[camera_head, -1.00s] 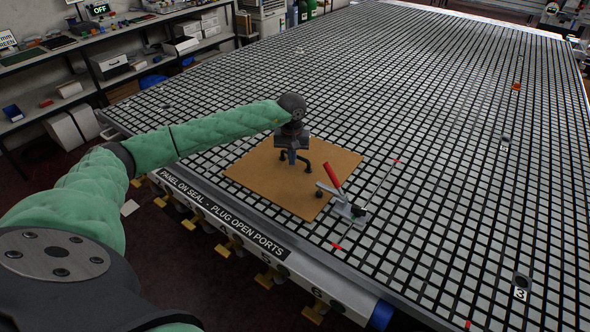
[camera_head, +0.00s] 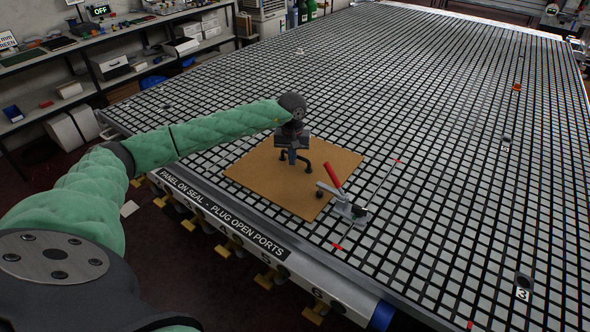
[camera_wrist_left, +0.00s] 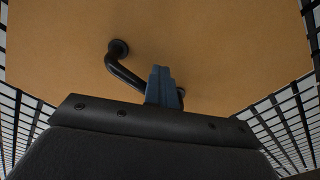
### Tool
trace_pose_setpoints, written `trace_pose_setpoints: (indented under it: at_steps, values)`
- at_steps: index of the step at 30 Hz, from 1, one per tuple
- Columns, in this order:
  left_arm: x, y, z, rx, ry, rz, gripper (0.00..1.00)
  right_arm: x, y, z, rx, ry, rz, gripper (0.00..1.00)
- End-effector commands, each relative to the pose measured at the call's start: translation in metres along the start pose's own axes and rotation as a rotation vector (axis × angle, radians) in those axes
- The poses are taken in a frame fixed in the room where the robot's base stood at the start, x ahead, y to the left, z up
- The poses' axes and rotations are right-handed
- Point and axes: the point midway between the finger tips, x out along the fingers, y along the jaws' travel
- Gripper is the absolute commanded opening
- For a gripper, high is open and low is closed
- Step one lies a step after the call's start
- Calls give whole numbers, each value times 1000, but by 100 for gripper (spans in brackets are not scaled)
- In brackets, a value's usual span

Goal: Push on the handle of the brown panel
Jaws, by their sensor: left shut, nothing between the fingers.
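The brown panel (camera_head: 262,172) lies flat on the gridded table near its left front edge. Its black handle (camera_head: 309,166) stands up from the panel; it also shows in the left wrist view (camera_wrist_left: 124,72). My left gripper (camera_head: 292,161) points down over the panel at the handle. In the left wrist view its shut blue-grey fingers (camera_wrist_left: 163,88) overlap the handle bar and hide part of it. Nothing is between the fingers. I cannot tell whether they touch the bar. My right gripper is not in view.
A toggle clamp (camera_head: 345,203) with a red lever stands at the panel's right corner. The gridded table (camera_head: 430,110) is mostly clear beyond it. A label strip (camera_head: 222,214) runs along the table's front edge. Shelves (camera_head: 110,62) stand at the back left.

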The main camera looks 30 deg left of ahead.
Motion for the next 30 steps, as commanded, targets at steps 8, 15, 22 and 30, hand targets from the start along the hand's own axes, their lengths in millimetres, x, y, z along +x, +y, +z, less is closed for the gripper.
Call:
trace_pose_setpoints:
  at_steps: [8,15,22,30]
  values:
    - [6,0,0,-1,-2,-2,0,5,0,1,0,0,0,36]
    - [5,0,-1,-1,-2,-1,0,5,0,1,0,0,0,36]
    - [5,0,-1,-2,-1,-1,0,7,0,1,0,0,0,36]
    - [5,0,0,-1,-1,-1,0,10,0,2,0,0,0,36]
